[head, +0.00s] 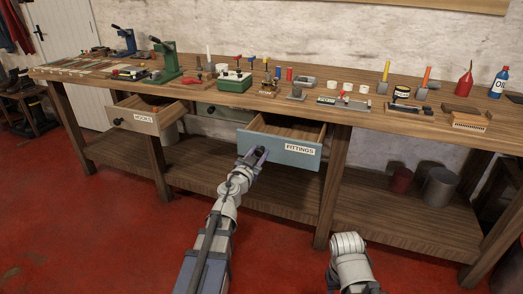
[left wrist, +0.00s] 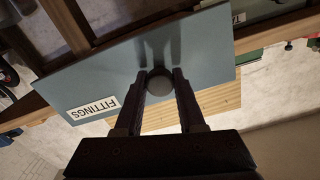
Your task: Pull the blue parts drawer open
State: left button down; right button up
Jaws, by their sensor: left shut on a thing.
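The blue parts drawer (head: 279,150) is under the workbench top, labelled FITTINGS, and stands pulled out so its empty-looking wooden inside shows. Its blue front (left wrist: 200,55) fills much of the left wrist view, with a round dark knob (left wrist: 159,82) in the middle. My left gripper (head: 256,154) is at the drawer front in the head view. In the left wrist view its two fingers (left wrist: 160,88) are on either side of the knob, shut on it. Of my right arm only a link shows at the bottom of the head view; its gripper is out of view.
A drawer labelled HOOKS (head: 140,121) stands open to the left. The wooden workbench (head: 330,109) carries many tools and bottles. A lower shelf (head: 385,215) holds metal containers (head: 440,187). The red floor (head: 90,230) in front is clear.

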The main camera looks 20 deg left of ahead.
pick_arm(q)
jog(key=c, duration=0.5)
grip_release()
jog(key=shift+s, duration=0.1)
